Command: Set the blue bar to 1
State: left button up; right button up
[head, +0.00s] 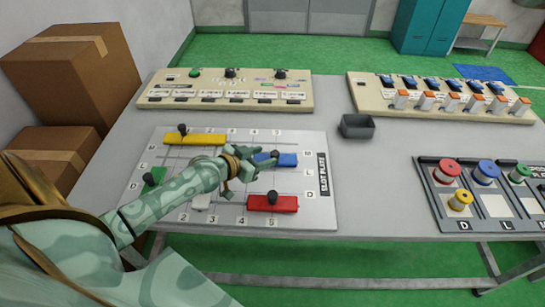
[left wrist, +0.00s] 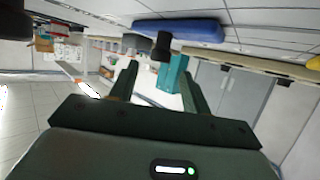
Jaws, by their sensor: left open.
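The blue bar (head: 286,160) lies on the right side of the slot plate (head: 321,212), in the upper half, close to the columns marked 4 and 5. Its dark knob stands near its left end and is partly hidden by my left gripper (head: 264,164). In the left wrist view the blue bar (left wrist: 190,30) is at the top, with the black knob (left wrist: 162,46) pointing down from it. The two open fingers (left wrist: 155,75) lie to either side of the knob's line, with the knob near their tips. I cannot tell whether they touch it. My right gripper is not in view.
The plate also carries a yellow bar (head: 195,139), a red bar (head: 272,203) and a green piece (head: 152,178), with knobs. A switch panel (head: 225,101) stands behind. A grey tray (head: 357,127) and a spool holder (head: 441,198) are to the right.

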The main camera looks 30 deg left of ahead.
aim_at(274, 153)
pick_arm(q)
jog(key=b+x, duration=0.1)
jog(key=x, duration=0.3)
jog(key=shift+w+f, duration=0.1)
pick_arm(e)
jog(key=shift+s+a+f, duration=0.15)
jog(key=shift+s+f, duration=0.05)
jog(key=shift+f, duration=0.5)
pick_arm(q)
grip_shut()
jog(key=s+a, duration=0.1)
jog(key=a, duration=0.1)
jog(key=s+a, duration=0.1)
jog(key=a, duration=0.1)
jog(key=shift+s, duration=0.35)
jog(key=shift+w+d, duration=0.15)
jog(key=shift+w, duration=0.05)
grip_release()
jog(key=shift+s, duration=0.1)
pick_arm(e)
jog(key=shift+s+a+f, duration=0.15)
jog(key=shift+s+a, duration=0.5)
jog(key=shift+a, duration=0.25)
